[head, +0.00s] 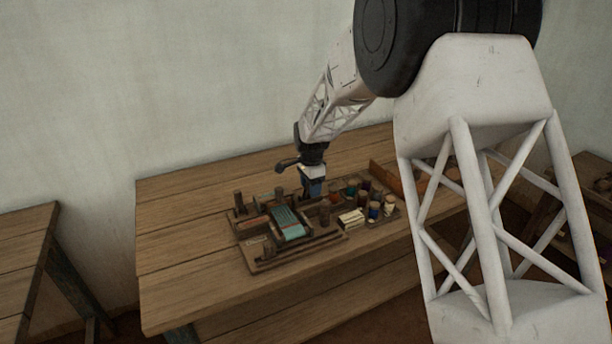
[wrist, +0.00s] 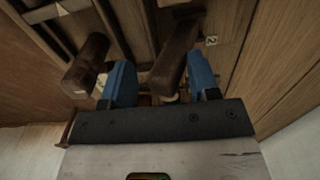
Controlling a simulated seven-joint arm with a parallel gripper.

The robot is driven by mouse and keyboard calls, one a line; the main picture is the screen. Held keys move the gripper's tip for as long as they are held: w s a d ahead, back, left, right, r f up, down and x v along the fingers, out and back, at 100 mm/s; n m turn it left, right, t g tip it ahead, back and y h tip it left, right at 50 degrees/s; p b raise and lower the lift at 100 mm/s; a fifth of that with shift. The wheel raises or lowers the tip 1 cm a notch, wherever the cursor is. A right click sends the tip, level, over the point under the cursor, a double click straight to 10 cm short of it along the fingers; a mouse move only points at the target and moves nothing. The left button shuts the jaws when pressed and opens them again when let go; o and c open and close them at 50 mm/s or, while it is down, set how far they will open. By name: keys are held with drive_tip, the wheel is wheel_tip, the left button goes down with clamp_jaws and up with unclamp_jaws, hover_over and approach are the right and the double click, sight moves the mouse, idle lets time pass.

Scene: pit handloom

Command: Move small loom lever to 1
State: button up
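The small loom (head: 288,222), with teal cloth on it, sits on a wooden board on the table. My gripper (head: 313,188) points down at the loom's back right side. In the wrist view its two blue fingers (wrist: 160,82) are apart, with a dark brown wooden lever (wrist: 176,58) between them. A gap shows between the left finger and this lever; whether the right finger touches it I cannot tell. A plate marked 2 (wrist: 211,41) is right of the lever. A second brown wooden post or handle (wrist: 86,66) stands left of the left finger. No mark 1 is readable.
Small jars or spools (head: 374,210) and a pale stack (head: 351,218) stand close right of the loom. An orange-brown tray (head: 385,176) is behind them. The table's left part (head: 190,255) is clear. My arm hides the table's right side.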

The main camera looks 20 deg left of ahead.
drive_tip(key=shift+r, duration=3.2)
drive_tip(key=shift+d, duration=0.1)
drive_tip(key=shift+d+r, duration=0.2)
drive_tip(key=shift+r, duration=0.05)
drive_tip(key=s+d+r+n, duration=0.1)
drive_tip(key=s+d+r, duration=0.45)
drive_tip(key=d, duration=0.35)
drive_tip(key=s+d+r+n+t, duration=0.1)
drive_tip(key=s+d+r+n, duration=0.1)
drive_tip(key=s+d+r, duration=0.55)
drive_tip(key=s+d+r+n, duration=0.1)
drive_tip(key=s+d+r, duration=0.25)
drive_tip(key=d, duration=0.75)
drive_tip(key=s+d+n, duration=0.1)
drive_tip(key=s+d, duration=0.4)
drive_tip(key=s, duration=0.5)
drive_tip(key=s+d+f+n+t, duration=0.1)
drive_tip(key=s+d+n, duration=0.1)
drive_tip(key=s+d, duration=0.4)
drive_tip(key=s+d+f+n, duration=0.1)
drive_tip(key=s+d, duration=0.5)
drive_tip(key=s, duration=0.7)
drive_tip(key=shift+s+d+f+n+t, duration=0.15)
drive_tip(key=shift+s+f+n+t, duration=0.15)
drive_tip(key=shift+s+n, duration=0.1)
